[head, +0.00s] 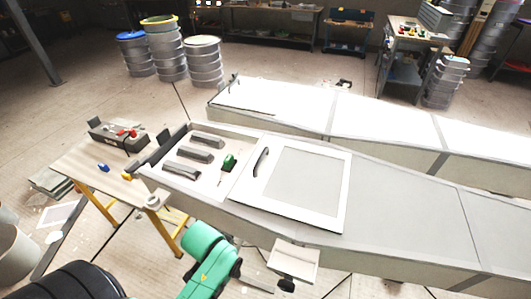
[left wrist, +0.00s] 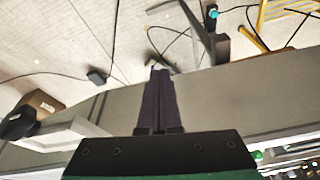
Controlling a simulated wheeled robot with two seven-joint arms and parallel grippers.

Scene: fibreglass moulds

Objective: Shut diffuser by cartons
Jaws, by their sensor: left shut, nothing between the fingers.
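A pale panel (head: 297,258) with a dark handle (head: 286,285) sticks out from the near side of the long mould; I take it to be the diffuser, standing open. In the left wrist view a pale panel (left wrist: 72,132) with a dark knob-like part (left wrist: 18,121) shows at the left edge, beside a small brown box (left wrist: 40,103). My left gripper (left wrist: 158,72) is shut and empty, apart from the panel, in front of the mould's side. In the head view my green left arm comes up from the bottom and its fingers are hard to make out. No cartons are clearly seen in the head view.
The long grey mould (head: 410,215) crosses the view, with a white framed hatch (head: 300,180) and dark bars on top. A second mould (head: 385,125) lies behind. A wooden worktable (head: 90,165) stands at left. Cables lie on the floor.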

